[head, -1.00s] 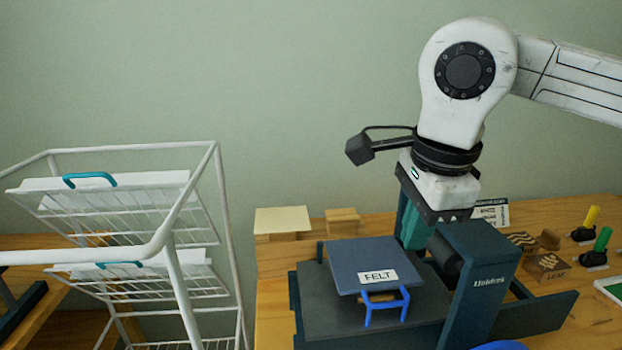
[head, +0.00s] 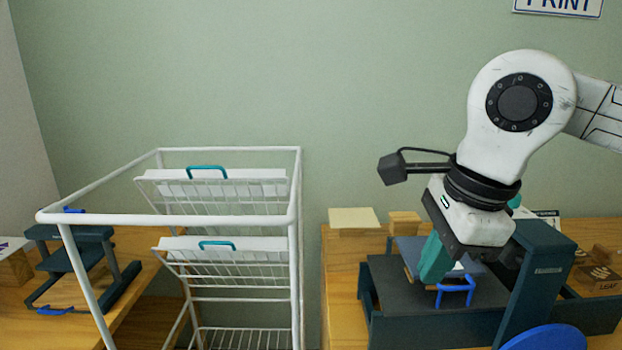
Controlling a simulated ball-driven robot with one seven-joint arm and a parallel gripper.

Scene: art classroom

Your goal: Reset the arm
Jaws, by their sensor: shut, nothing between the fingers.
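My arm comes in from the right in the head view and bends down at its white joint. My gripper (head: 436,262) points down with a teal finger over the dark press on the right table. It is shut with nothing held. The finger's tip overlaps the dark blue felt board (head: 408,250) in the picture; I cannot tell whether they touch. The board's label is mostly hidden behind the gripper. A blue handle (head: 455,291) shows at the board's front, just right of the fingertip.
The press bed (head: 400,308) and its upright (head: 535,275) stand close around my gripper. A white wire rack (head: 298,260) with teal-handled trays stands left. Wooden blocks (head: 405,222) and a cream pad (head: 354,218) sit behind the press. Another dark device (head: 85,262) stands far left.

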